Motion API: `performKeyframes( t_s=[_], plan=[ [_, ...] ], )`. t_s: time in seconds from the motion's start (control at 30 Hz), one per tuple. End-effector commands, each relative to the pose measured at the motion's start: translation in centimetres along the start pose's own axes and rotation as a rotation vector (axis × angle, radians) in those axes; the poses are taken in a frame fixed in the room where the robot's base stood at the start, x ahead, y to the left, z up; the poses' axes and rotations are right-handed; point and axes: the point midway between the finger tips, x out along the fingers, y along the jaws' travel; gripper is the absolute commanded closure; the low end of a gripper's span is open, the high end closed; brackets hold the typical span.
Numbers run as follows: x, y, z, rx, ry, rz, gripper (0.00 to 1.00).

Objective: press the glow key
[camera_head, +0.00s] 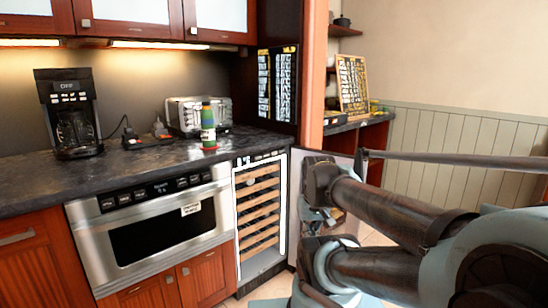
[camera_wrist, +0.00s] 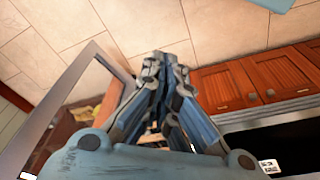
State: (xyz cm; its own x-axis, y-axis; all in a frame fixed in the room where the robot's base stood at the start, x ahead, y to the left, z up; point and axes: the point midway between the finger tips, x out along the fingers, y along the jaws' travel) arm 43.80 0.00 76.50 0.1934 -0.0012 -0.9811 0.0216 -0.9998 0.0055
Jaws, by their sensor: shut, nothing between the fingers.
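A stainless microwave drawer (camera_head: 152,232) is built in under the dark counter. No key can be read as a glow key at this size. A wine cooler (camera_head: 261,210) stands right of the drawer, with a thin strip of small controls (camera_head: 262,159) at its top. My gripper (camera_wrist: 166,60) is shut and empty in the wrist view, over the tiled floor. The drawer's front also shows at the lower right of the wrist view (camera_wrist: 262,117).
The cooler's framed door (camera_wrist: 68,85) appears swung open, near my arm. A coffee maker (camera_head: 70,115), a toaster (camera_head: 197,115) and a green bottle (camera_head: 208,126) stand on the counter (camera_head: 130,162). Red-brown cabinets (camera_wrist: 240,82) lie below.

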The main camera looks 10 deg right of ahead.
Motion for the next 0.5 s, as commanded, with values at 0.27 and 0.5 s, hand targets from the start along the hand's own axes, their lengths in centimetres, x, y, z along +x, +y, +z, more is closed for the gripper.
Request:
performKeyframes(
  t_s=[0.27,0.5],
  plan=[
    [-1.3,-0.5,-4.9,-0.012,0.074,-0.02,1.0],
    [-2.6,-0.7,-13.0,-0.032,0.19,-0.042,1.0]
  ],
)
